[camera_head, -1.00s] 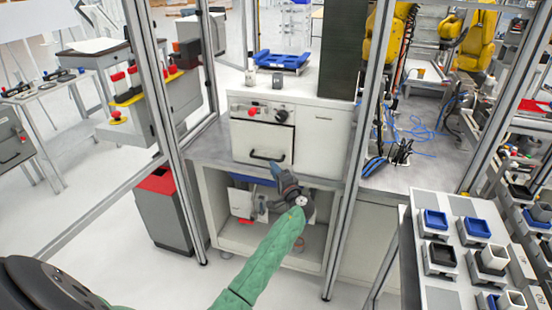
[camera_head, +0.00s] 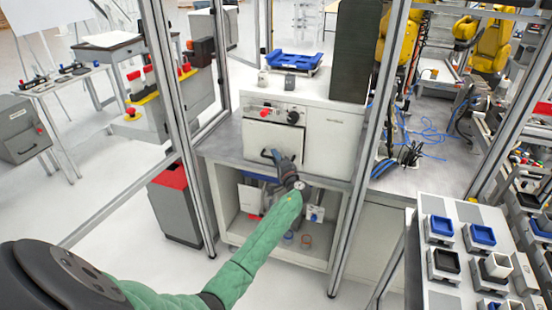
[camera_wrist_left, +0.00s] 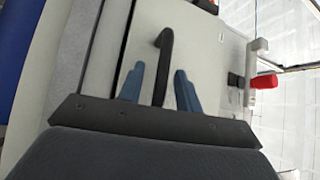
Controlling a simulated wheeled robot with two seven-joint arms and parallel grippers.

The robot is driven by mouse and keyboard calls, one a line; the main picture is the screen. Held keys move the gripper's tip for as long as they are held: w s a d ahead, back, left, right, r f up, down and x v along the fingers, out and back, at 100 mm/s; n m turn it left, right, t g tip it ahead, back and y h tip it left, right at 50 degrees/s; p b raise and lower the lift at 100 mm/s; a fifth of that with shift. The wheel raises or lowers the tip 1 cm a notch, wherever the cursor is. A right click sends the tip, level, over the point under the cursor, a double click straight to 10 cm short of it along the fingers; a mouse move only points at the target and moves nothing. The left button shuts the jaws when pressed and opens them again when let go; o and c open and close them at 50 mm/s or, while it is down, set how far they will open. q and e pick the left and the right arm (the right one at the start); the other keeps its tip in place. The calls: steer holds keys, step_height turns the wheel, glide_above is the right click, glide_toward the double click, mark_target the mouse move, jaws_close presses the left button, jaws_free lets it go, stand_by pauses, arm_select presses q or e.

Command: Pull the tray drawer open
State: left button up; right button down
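The white machine (camera_head: 335,131) on the bench has a pale front panel (camera_head: 257,136), taken as the tray drawer front, which looks closed. Its black handle is largely hidden by my left gripper (camera_head: 271,155) in the head view. In the left wrist view the black handle (camera_wrist_left: 165,42) reaches down between the two blue fingers of my left gripper (camera_wrist_left: 160,82). The fingers are apart, with a gap on each side of the handle, and do not appear to touch it. My right gripper is not in view.
A metal frame post (camera_head: 362,170) stands right of the machine, and another (camera_head: 180,120) stands to the left. The cabinet under the bench is open-fronted. A red-topped bin (camera_head: 174,204) stands at left.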

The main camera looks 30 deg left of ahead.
arm_select(q)
jaws_close()
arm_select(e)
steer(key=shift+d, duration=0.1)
arm_select(q)
steer(key=shift+s, duration=0.1)
